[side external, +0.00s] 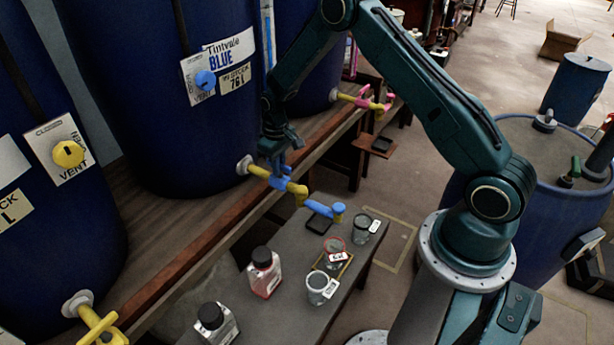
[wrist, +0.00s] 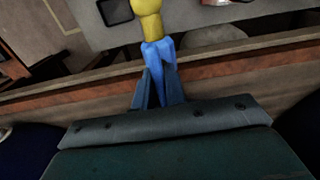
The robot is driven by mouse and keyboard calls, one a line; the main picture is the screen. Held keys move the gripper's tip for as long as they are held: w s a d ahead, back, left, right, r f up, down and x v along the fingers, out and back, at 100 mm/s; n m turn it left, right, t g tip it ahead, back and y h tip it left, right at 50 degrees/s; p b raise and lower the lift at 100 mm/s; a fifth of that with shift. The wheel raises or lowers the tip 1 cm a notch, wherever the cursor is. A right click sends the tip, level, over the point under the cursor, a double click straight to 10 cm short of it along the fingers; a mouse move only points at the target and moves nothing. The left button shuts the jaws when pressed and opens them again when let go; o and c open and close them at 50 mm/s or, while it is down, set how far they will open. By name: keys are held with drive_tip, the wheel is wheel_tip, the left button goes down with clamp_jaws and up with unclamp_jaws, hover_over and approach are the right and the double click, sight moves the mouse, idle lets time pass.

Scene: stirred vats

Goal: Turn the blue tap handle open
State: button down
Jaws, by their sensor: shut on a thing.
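The blue tap handle (wrist: 158,58) sits on the yellow tap of the vat labelled BLUE (side external: 228,65). In the side view the tap (side external: 258,171) comes out of the vat's lower right side, and its blue spout (side external: 325,208) reaches over the low bench. My gripper (side external: 283,165) comes down from above and is at the handle. In the wrist view my gripper (wrist: 157,88) is shut with its two fingers on either side of the handle. The fingers hide part of the handle, and I cannot tell its exact turn angle.
A grey bench (side external: 300,265) below holds a red-liquid bottle (side external: 264,272), a clear bottle (side external: 215,325) and several cups. A pink-handled tap (side external: 365,100) is farther back, and a yellow one (side external: 98,325) is at front left. A wooden ledge (side external: 190,262) runs beneath the vats.

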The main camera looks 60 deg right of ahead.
idle(0.3)
drive_tip(key=c, duration=1.4)
unclamp_jaws()
drive_tip(key=shift+c, duration=0.2)
wheel_tip(320, 180, up, 14)
